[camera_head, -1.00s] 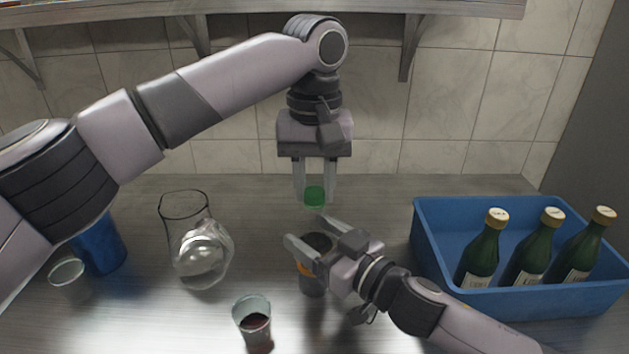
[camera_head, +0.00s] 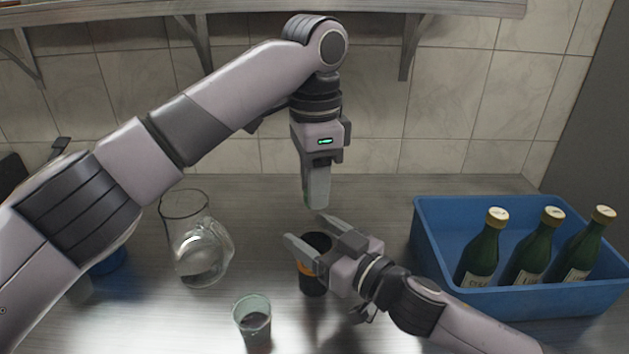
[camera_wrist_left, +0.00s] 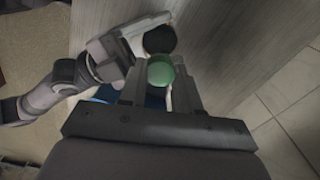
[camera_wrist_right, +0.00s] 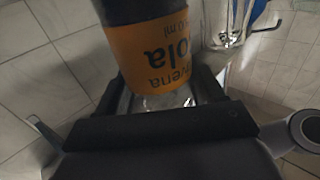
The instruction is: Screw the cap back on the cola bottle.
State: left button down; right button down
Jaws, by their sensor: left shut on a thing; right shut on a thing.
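My left gripper (camera_head: 317,204) points down above the bottle and is shut on the green cap (camera_wrist_left: 160,72). The head view hides the cap behind the finger. My right gripper (camera_head: 317,238) is shut around the dark cola bottle (camera_head: 313,278), which stands upright on the counter. The bottle's orange label (camera_wrist_right: 155,55) fills the right wrist view. In the left wrist view the bottle's dark round shape (camera_wrist_left: 160,39) shows just past the cap. In the head view a gap shows between my left fingertips and the bottle; its neck is not clearly visible.
A glass jug (camera_head: 196,250) stands left of the bottle and a small glass (camera_head: 252,318) stands in front of it. A blue crate (camera_head: 540,303) with green bottles (camera_head: 480,255) is at the right. The back counter is clear.

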aim_at(328, 245)
pick_arm(q)
jog(key=c, duration=0.7)
grip_release()
notch_tip(328, 245, up, 12)
jog(key=shift+r, duration=0.1)
pick_arm(e)
jog(key=shift+c, duration=0.3)
grip_release()
jog(key=b+v, duration=0.1)
jog(key=v, duration=0.4)
jog(key=shift+s+d+f, duration=0.1)
jog(key=shift+s+d, duration=0.15)
jog(key=shift+d, duration=0.05)
pick_arm(q)
jog(key=shift+f, duration=0.6)
pick_arm(e)
jog(key=shift+s+d, duration=0.5)
jog(key=shift+s, duration=0.05)
